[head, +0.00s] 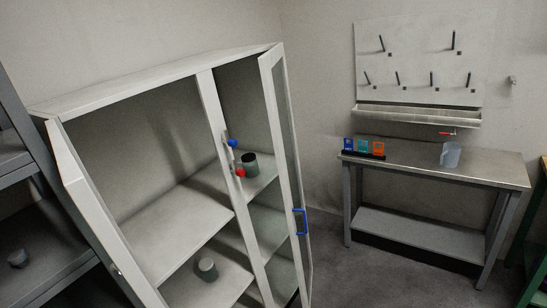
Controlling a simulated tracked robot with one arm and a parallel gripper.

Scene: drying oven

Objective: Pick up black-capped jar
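A dark cylindrical container (250,164) stands upright on the upper right shelf inside the cabinet (160,75). A smaller grey cylinder (207,269) stands upright on a lower shelf of the cabinet. Another small grey cylinder (17,258) is on the rack at the far left. I cannot tell from this distance which of them, if any, is the black-capped jar. My gripper is not in view.
The cabinet's glazed right door (290,170) with a blue handle (300,221) stands open. A blue knob (233,143) and a red knob (240,172) are at the middle post. A metal table (480,172) holds a clear jug (450,154). Floor between is clear.

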